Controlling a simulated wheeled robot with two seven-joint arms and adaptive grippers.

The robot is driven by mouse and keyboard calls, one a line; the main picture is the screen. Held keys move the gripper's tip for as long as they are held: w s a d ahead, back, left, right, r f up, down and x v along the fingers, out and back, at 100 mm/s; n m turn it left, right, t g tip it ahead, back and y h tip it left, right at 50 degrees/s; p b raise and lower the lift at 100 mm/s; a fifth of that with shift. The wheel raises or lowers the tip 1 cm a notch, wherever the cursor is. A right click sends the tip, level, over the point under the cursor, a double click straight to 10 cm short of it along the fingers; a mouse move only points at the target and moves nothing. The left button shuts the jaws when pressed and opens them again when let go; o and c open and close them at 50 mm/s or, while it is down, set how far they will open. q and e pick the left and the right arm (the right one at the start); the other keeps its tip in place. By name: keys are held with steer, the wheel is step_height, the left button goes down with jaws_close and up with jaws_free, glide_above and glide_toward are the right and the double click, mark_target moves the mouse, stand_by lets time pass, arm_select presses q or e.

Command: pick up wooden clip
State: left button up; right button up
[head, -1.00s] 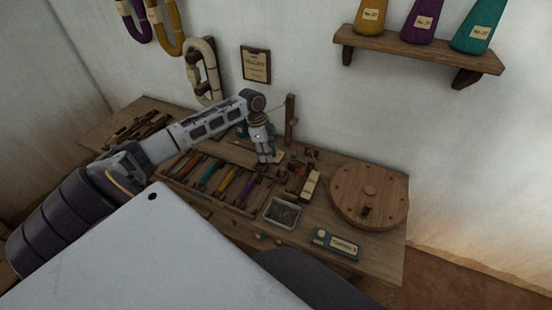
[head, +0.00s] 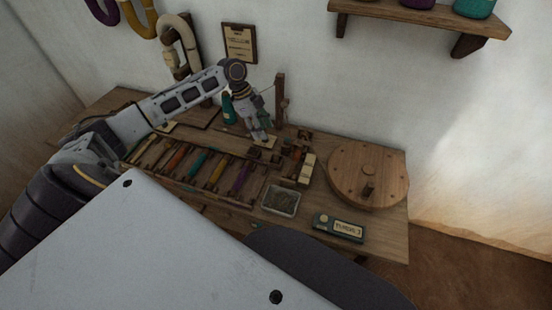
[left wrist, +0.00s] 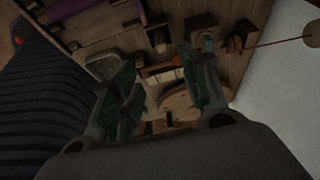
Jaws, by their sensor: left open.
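My left gripper (head: 261,138) is open and tilted, low over the back middle of the wooden bench, just left of the upright wooden post. In the left wrist view, its two green-padded fingers (left wrist: 158,62) stand apart with nothing held between them. Small brown wooden pieces (head: 304,134) lie just right of the gripper. In the left wrist view, a small orange-brown piece (left wrist: 232,45) sits beside a dark block, right of the fingers. I cannot tell for sure which piece is the wooden clip. My right gripper is not in view.
The bench (head: 385,222) holds a rack of coloured shuttles (head: 198,163), a grey tray (head: 281,200), a labelled box (head: 338,227) and a round wooden lid (head: 368,172). The post (head: 280,98) stands close to my left gripper. A shelf (head: 420,18) hangs above right.

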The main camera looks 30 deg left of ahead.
arm_select(q)
glide_above(276, 153)
steer(key=s+a, duration=0.1)
steer(key=a, duration=0.1)
step_height(276, 153, down, 6)
steer(key=shift+w+f+b, duration=0.1)
steer(key=shift+f+b, duration=0.35)
steer(key=shift+f, duration=0.45)
steer(key=shift+d+f, duration=0.15)
steer(key=shift+w+d+f, duration=0.15)
steer(key=shift+d+f, duration=0.1)
steer(key=shift+f, duration=0.3)
steer(key=shift+x, duration=1)
steer(key=shift+w+d+f+b, duration=0.1)
steer(key=shift+d+f+b, duration=0.25)
steer(key=shift+f, duration=0.4)
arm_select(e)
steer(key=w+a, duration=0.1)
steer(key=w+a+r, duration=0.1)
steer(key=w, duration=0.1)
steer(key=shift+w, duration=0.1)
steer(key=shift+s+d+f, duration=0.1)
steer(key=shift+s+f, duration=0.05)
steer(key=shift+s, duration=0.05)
